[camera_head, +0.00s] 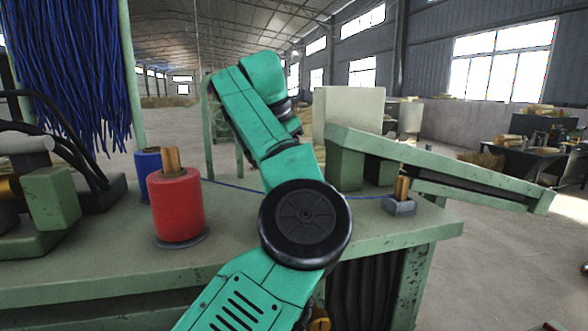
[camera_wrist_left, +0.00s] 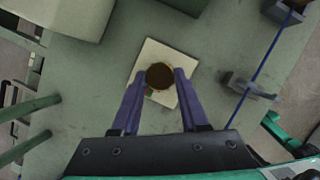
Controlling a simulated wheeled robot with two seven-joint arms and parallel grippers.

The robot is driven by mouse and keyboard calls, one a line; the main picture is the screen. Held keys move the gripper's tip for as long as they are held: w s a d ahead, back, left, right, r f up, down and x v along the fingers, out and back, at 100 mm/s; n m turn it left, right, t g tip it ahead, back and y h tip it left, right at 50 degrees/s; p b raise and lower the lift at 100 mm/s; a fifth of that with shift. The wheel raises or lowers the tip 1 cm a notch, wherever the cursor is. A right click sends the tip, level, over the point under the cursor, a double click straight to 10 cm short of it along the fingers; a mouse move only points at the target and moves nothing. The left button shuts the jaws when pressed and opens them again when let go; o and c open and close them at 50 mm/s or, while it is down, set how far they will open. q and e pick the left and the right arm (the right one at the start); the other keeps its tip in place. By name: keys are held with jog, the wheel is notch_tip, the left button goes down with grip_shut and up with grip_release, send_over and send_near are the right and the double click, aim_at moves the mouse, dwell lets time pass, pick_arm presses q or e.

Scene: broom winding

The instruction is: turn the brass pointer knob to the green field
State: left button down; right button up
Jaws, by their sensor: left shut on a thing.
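In the left wrist view, the round brass knob (camera_wrist_left: 160,74) stands on a pale square plate (camera_wrist_left: 153,49). My left gripper (camera_wrist_left: 160,80) is shut on the knob, with one dark purple finger on each side. A small patch of colour shows on the plate below the knob. The pointer's direction and most of the coloured fields are hidden by the knob and fingers. In the head view my teal left arm crosses the middle, and its gripper and the knob are hidden. My right gripper is in neither view.
On the green bench (camera_head: 90,262) stand a red spool (camera_head: 177,208) and a blue spool (camera_head: 146,168). A blue cord (camera_head: 235,187) runs behind my arm towards a small grey block (camera_head: 399,207) at right. Blue bristles (camera_head: 75,70) hang at upper left. A green beam (camera_head: 440,165) juts right.

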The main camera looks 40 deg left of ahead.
pick_arm(q)
jog(key=c, duration=0.6)
grip_release()
jog(key=shift+o, duration=0.9)
jog(key=shift+w, duration=0.2)
jog(key=p+v, duration=0.3)
jog(key=v, duration=1.1)
jog(key=shift+r+p, duration=0.2)
jog(key=shift+p, duration=0.2)
